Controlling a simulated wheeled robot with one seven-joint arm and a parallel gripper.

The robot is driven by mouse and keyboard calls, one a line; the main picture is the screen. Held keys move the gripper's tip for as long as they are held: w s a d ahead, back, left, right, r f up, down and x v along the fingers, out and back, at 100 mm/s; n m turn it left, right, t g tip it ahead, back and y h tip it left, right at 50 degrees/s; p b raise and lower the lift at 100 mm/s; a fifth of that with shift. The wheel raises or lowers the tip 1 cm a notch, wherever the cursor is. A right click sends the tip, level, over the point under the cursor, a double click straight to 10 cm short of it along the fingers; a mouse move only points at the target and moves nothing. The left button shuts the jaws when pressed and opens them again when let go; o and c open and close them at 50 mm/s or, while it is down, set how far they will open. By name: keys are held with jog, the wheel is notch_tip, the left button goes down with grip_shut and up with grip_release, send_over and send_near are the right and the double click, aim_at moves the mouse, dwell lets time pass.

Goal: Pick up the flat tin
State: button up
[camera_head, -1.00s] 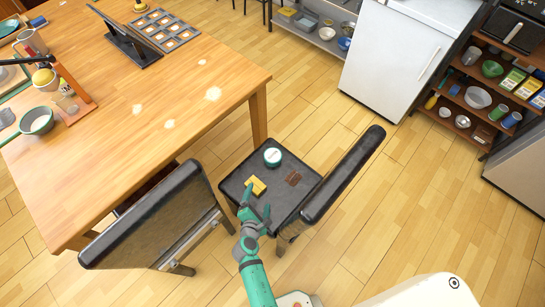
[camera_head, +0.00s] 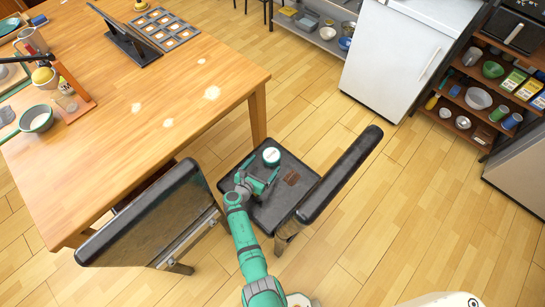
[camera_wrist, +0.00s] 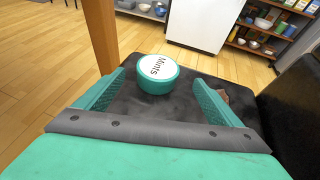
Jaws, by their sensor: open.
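The flat tin (camera_head: 271,156) is round and teal with a white lid, and it lies on the dark seat (camera_head: 271,213) of a chair. In the wrist view, the tin (camera_wrist: 158,76) has "Mints" on its lid and sits ahead, between the lines of the two fingers. My gripper (camera_head: 258,177) is low over the seat, just on the near side of the tin. In the wrist view, my gripper (camera_wrist: 160,80) is open with nothing held. I cannot tell whether the fingertips reach beside the tin.
A brown flat item (camera_head: 291,178) lies on the seat to the right of my gripper. The chair's dark backrest (camera_head: 342,175) rises on the right, and another backrest (camera_head: 150,225) stands on the left. The wooden table (camera_head: 130,100) is at the upper left.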

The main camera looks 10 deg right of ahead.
aim_at(271, 156)
jog(key=shift+x, duration=3.35)
jog(key=shift+w+a+r, duration=0.1)
jog(key=c, duration=1.2)
